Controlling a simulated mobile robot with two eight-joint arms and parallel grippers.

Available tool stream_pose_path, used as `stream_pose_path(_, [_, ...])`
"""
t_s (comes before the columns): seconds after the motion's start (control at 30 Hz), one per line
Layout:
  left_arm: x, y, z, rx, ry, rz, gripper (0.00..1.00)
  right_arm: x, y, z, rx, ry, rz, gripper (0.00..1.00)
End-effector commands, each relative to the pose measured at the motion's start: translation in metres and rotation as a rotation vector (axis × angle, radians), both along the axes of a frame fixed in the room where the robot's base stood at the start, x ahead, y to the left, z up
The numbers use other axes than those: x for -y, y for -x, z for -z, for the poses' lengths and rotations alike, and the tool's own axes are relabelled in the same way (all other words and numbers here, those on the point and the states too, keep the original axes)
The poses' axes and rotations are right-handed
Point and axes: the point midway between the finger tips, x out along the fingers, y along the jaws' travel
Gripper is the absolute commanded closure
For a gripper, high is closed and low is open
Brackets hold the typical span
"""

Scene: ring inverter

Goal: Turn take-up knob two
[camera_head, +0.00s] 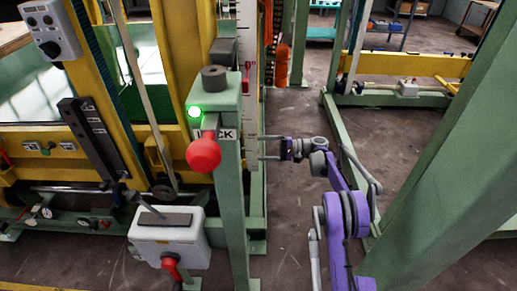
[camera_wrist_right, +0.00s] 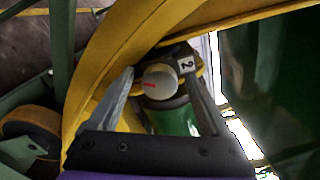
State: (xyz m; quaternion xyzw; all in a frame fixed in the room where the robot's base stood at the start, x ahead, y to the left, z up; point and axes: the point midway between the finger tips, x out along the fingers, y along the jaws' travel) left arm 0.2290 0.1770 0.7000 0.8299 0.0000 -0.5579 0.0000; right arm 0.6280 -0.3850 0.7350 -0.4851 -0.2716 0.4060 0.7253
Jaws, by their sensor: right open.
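Take-up knob two (camera_wrist_right: 160,85) shows in the right wrist view as a round, pale grey knob with a short red mark on its face. A white label reading 2 (camera_wrist_right: 186,64) sits beside it at its upper right. My right gripper (camera_wrist_right: 161,78) is open, with one finger on each side of the knob in this view. I cannot tell whether the fingers touch it. In the head view my right gripper (camera_head: 271,147) points left behind the green post, and I cannot make out the knob there. My left gripper is not in view.
A green post (camera_head: 232,190) with a lit green lamp (camera_head: 194,112) and a red knob (camera_head: 203,153) stands left of my right gripper. A grey box (camera_head: 165,240) is lower left. A thick green beam (camera_head: 440,170) slants on the right. A yellow curved part (camera_wrist_right: 95,75) lies beside the knob.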

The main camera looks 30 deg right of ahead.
Motion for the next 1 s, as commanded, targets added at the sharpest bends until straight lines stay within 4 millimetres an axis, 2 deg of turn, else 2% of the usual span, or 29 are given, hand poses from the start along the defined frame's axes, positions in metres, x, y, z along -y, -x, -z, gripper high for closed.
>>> stream_pose_path(0.17, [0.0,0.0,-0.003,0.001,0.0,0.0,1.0,0.014,0.008,0.0,0.0,0.001,0.002,0.18])
stream_pose_path(0.4, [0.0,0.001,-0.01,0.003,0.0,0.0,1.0,0.055,0.033,-0.001,0.001,0.001,0.003,0.18])
stream_pose_path(0.6, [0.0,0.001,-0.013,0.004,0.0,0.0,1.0,0.082,0.05,-0.001,0.0,0.0,0.002,0.18])
stream_pose_path(0.8, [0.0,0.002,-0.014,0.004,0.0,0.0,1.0,0.092,0.056,0.0,0.0,0.0,0.001,0.18])
stream_pose_path(1.0, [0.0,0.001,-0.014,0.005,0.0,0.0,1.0,0.092,0.056,0.0,0.0,0.0,0.0,0.18])
